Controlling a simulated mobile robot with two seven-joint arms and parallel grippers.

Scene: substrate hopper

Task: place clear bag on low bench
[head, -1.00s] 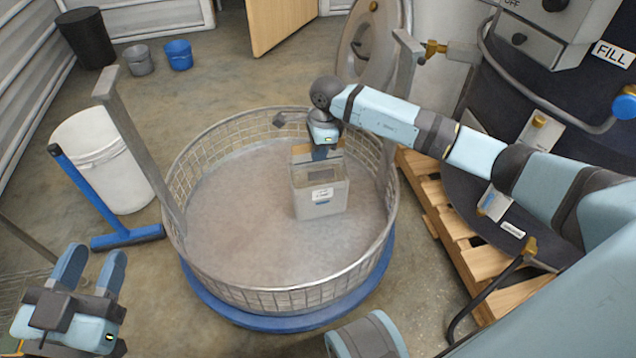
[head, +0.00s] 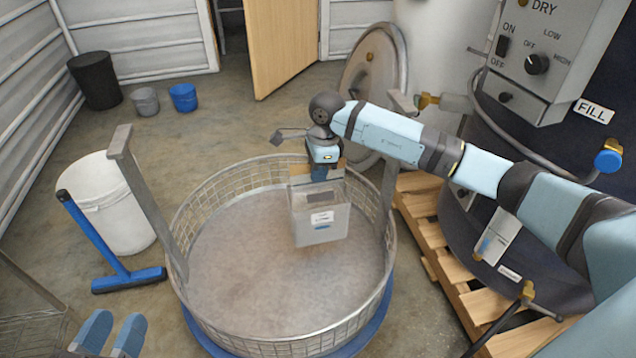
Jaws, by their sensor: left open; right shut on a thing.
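The clear bag (head: 325,228) is a see-through greyish, box-shaped bag with a white label, hanging a little tilted. My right gripper (head: 323,172) is shut on its top edge from above. The bag hangs over the right part of a round wire-mesh basket (head: 230,290), apparently clear of its floor. My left gripper (head: 115,322) is open and empty at the bottom left, with only its blue fingers in view. I cannot make out a low bench in this view.
A white bucket (head: 115,215) and a blue T-shaped tool (head: 97,238) stand left of the basket. Upright grey posts (head: 145,195) rise at its sides. A wooden pallet (head: 425,235) and dark drum (head: 540,75) are on the right.

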